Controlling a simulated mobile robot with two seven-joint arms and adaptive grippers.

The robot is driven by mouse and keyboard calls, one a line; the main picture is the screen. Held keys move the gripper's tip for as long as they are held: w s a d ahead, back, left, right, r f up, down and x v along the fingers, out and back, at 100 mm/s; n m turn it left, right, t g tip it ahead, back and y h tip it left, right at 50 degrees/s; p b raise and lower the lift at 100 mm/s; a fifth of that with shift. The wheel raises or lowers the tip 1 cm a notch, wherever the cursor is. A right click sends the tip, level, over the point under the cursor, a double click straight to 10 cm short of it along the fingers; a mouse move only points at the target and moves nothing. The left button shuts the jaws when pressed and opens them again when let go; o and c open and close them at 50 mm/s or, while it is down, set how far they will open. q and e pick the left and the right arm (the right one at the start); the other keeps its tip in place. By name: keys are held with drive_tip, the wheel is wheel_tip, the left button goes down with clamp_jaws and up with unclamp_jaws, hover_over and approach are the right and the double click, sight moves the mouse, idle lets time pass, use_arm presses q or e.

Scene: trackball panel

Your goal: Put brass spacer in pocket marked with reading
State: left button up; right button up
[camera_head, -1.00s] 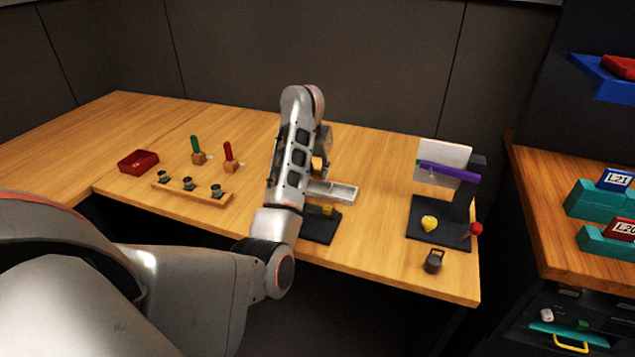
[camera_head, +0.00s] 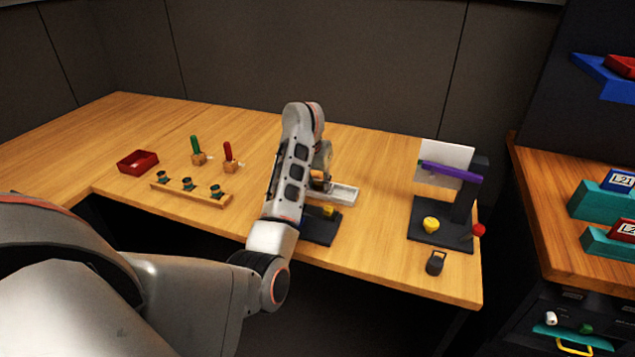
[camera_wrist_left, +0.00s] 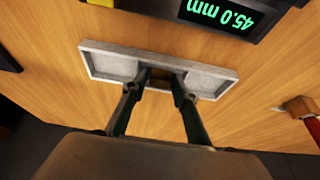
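The pale grey pocketed tray (camera_head: 343,195) lies on the desk at the middle. In the left wrist view the tray (camera_wrist_left: 107,65) shows a shallow pocket to each side, with its middle hidden by my fingers. My left gripper (camera_wrist_left: 158,82) points down over the tray's middle. A brownish-gold block, seemingly the brass spacer (camera_wrist_left: 160,74), sits between its fingertips, in shadow. It shows as a small orange patch (camera_head: 318,175) in the head view. I cannot tell whether it touches the tray. The gauge display (camera_wrist_left: 220,12) reads 45.0 mm, upside down. My right gripper is out of view.
A black gauge base (camera_head: 322,229) stands in front of the tray. To the right are a black stand (camera_head: 443,232) with a yellow knob and a dark weight (camera_head: 435,263). A red tray (camera_head: 138,162) and a wooden rack (camera_head: 190,193) are at left.

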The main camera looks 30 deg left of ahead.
use_arm(q)
drive_tip(key=shift+r, duration=0.1)
drive_tip(key=shift+r, duration=0.25)
drive_tip(key=p+v, duration=0.3)
drive_tip(key=v, duration=0.8)
drive_tip(key=shift+s+r+p, duration=0.25)
drive_tip(key=shift+s+p, duration=0.05)
drive_tip(key=shift+p, duration=0.05)
